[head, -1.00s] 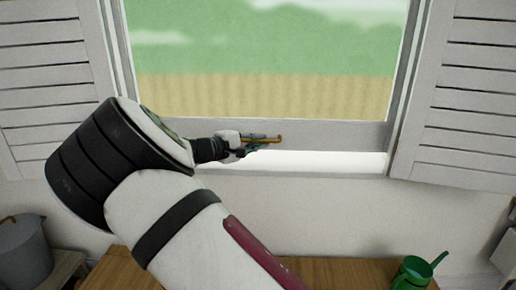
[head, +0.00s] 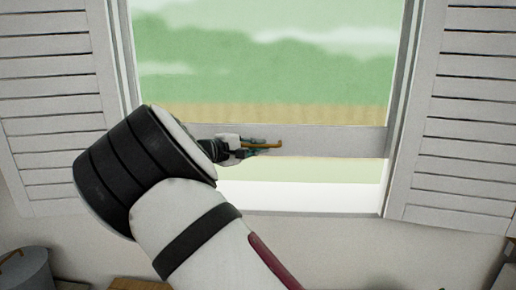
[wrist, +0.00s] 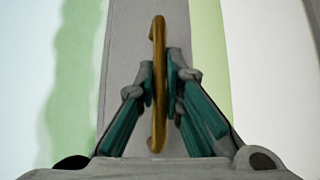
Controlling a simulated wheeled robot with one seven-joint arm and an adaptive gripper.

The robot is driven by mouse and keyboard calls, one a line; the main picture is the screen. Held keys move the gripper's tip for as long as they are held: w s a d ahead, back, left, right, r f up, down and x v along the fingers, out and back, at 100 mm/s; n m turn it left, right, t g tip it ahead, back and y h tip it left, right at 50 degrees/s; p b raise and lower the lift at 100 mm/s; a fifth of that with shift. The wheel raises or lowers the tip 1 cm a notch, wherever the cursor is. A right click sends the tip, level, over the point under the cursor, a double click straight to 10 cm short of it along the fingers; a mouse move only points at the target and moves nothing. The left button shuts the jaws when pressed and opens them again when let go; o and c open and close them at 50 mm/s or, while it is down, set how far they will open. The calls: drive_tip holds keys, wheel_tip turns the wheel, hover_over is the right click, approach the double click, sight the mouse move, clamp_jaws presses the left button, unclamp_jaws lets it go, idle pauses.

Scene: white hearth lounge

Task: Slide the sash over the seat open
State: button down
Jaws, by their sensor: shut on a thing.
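The window sash (head: 330,142) is a pale grey bottom rail with glass above it, in the middle of the head view. It stands raised, with a gap showing pale green outside between it and the white sill (head: 310,196). A brass handle (head: 270,146) is fixed on the rail. My gripper (head: 257,148) is shut on this handle from the left side. In the wrist view the handle (wrist: 158,85) stands between my two teal fingers, with the sash rail (wrist: 130,50) behind it. My forearm hides the lower left of the window.
White louvred shutters stand open at the left (head: 55,110) and right (head: 465,115) of the window. A grey bucket (head: 25,270) is at the lower left. A piece of the wooden seat (head: 130,284) shows at the bottom edge.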

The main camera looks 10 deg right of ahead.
drive_tip(key=c, duration=1.7)
unclamp_jaws()
drive_tip(key=v, duration=1.2)
